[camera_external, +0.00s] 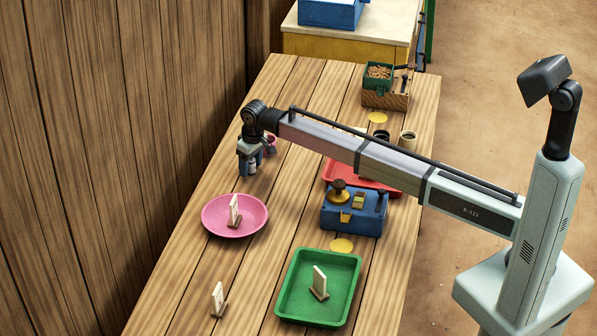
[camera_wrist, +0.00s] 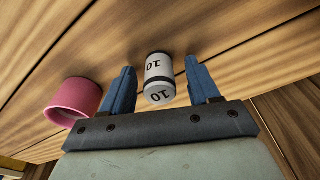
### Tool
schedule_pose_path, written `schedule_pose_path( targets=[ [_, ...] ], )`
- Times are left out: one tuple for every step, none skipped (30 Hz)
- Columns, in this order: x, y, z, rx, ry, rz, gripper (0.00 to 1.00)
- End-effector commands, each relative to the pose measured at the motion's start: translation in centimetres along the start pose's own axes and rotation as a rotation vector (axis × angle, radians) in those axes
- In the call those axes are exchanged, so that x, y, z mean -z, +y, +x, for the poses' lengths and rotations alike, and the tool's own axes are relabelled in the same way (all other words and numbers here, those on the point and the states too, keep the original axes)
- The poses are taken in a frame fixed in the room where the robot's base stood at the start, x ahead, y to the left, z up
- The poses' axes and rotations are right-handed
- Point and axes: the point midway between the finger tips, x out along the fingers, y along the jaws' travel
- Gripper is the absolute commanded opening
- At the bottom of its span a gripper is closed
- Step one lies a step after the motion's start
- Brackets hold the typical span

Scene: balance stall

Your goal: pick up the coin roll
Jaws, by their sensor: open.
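The coin roll (camera_wrist: 157,68) is a grey-white cylinder with a dark band and the number 10 on its side and on the end facing the camera. My gripper is open and empty. In the external view my gripper (camera_external: 250,167) is low over the far left part of the table, close to the wall. The roll cannot be made out clearly there.
A pink cup-like cylinder (camera_wrist: 72,100) is just left of my gripper in the wrist view. In the external view, a pink plate (camera_external: 255,215), blue box (camera_external: 345,222), red tray (camera_external: 338,175) and green tray (camera_external: 290,307) lie nearer. A wooden wall (camera_external: 120,130) runs along the left.

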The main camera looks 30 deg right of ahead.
Motion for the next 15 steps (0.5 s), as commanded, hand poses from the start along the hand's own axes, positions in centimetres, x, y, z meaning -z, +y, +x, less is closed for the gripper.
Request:
schedule_pose_path(
  targets=[
    [0.00, 0.01, 0.23, 0.000, 0.000, 0.000, 0.61],
    [0.00, 0.01, 0.29, 0.000, 0.000, 0.000, 0.61],
    [0.00, 0.01, 0.30, 0.000, 0.000, 0.000, 0.61],
    [0.01, 0.01, 0.28, 0.000, 0.001, 0.000, 0.61],
    [0.00, 0.01, 0.28, 0.000, 0.001, 0.000, 0.61],
    [0.00, 0.01, 0.27, 0.000, 0.001, 0.000, 0.61],
    [0.00, 0.01, 0.27, 0.000, 0.001, 0.000, 0.61],
    [0.00, 0.01, 0.27, 0.000, 0.001, 0.000, 0.59],
    [0.00, 0.01, 0.26, 0.000, 0.001, 0.000, 0.55],
    [0.00, 0.01, 0.26, 0.000, 0.000, 0.000, 0.52],
    [0.00, 0.01, 0.26, 0.000, 0.000, 0.000, 0.49],
    [-0.01, 0.01, 0.26, 0.000, 0.000, 0.000, 0.46],
    [-0.01, 0.01, 0.26, 0.000, 0.000, 0.000, 0.43],
    [0.00, 0.01, 0.26, 0.000, 0.000, 0.000, 0.40],
    [0.00, 0.01, 0.25, 0.000, 0.000, 0.000, 0.36]
  ],
)
